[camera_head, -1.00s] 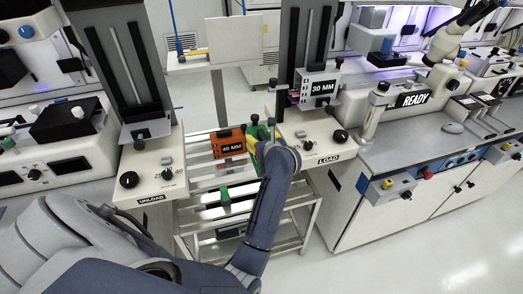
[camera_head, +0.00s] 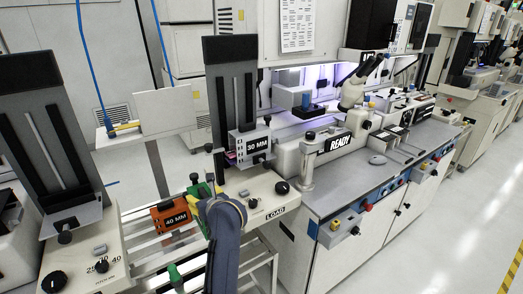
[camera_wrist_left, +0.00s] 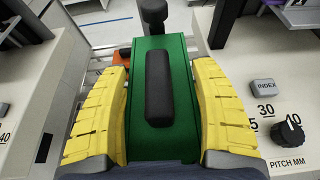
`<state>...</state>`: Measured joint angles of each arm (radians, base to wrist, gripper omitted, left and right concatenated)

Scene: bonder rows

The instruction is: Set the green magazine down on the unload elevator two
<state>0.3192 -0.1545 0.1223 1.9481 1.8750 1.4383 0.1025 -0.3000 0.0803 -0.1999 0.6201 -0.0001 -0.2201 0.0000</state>
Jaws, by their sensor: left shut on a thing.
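My left gripper (camera_head: 207,198) is shut on the green magazine (camera_head: 194,181). In the left wrist view, yellow fingers of the gripper (camera_wrist_left: 162,115) clasp both sides of the magazine (camera_wrist_left: 180,58), which has a black grip bar on top. In the head view my arm hides much of it. It is held beside the orange 40 MM magazine (camera_head: 170,217), over the rack between two elevators. The elevator at left (camera_head: 50,140) was labelled UNLOAD in the earlier view; no number two is readable. Its carriage (camera_head: 88,215) looks empty. My right gripper is not in view.
The LOAD elevator (camera_head: 272,190) stands close right of my gripper, with a grey 30 MM magazine (camera_head: 255,143) on it. A green object (camera_head: 176,274) sits low on the rack. A white panel (camera_head: 163,110) stands behind.

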